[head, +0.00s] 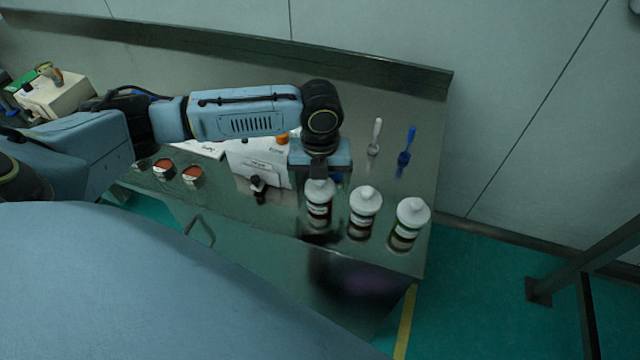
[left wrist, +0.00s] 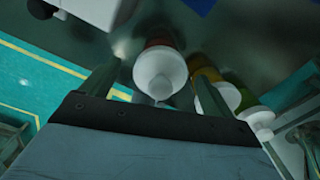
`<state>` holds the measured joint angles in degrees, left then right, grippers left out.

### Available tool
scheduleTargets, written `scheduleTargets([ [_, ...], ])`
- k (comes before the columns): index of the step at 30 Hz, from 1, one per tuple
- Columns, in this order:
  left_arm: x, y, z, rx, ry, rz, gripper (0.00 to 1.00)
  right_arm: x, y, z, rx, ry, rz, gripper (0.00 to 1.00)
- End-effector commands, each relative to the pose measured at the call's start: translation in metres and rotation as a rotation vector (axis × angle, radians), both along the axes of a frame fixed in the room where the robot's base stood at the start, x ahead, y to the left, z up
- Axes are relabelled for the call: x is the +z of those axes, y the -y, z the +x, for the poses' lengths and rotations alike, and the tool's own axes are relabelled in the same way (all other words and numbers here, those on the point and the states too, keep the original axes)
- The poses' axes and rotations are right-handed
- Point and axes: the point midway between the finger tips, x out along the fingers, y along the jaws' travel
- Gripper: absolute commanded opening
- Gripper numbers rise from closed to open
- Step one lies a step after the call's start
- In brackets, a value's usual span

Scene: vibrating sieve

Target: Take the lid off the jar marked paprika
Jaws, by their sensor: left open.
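Three jars with white lids stand in a row at the front right of the metal table: a left jar (head: 319,214), a middle jar (head: 361,222) and a right jar (head: 403,235). Their labels are too small to read. In the left wrist view the nearest jar (left wrist: 160,72) has a red band below its lid, the others yellow (left wrist: 216,94) and green (left wrist: 252,110). My left gripper (head: 321,177) is open, pointing down at the left jar, with its fingers on either side of the white lid. I cannot tell whether they touch it. My right gripper is out of view.
A white box-shaped device (head: 262,168) with a black knob stands left of the jars. Small dishes of red powder (head: 192,175) lie further left. The table's right edge is close to the right jar.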

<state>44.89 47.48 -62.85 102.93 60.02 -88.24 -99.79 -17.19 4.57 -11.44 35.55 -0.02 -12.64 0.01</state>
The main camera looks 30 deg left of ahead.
Motion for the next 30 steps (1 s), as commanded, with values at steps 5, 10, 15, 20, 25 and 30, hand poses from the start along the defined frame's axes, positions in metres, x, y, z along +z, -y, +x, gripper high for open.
scheduleTargets([
  [5,0.0,0.0,0.0,0.0,0.001,-0.001,0.84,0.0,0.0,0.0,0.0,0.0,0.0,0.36],
  [10,0.001,0.0,0.0,0.0,0.001,-0.001,0.61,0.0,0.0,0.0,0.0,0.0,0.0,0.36],
  [15,0.001,0.0,0.0,0.0,0.001,-0.001,0.4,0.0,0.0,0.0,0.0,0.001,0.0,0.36],
  [20,0.001,0.0,0.0,0.0,0.001,-0.001,0.4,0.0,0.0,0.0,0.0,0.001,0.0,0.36],
  [25,0.011,0.0,0.001,-0.001,0.004,-0.002,0.4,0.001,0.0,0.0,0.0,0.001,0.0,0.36],
  [30,0.044,0.0,0.002,0.0,0.006,-0.002,0.4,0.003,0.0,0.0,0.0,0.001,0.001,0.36],
])
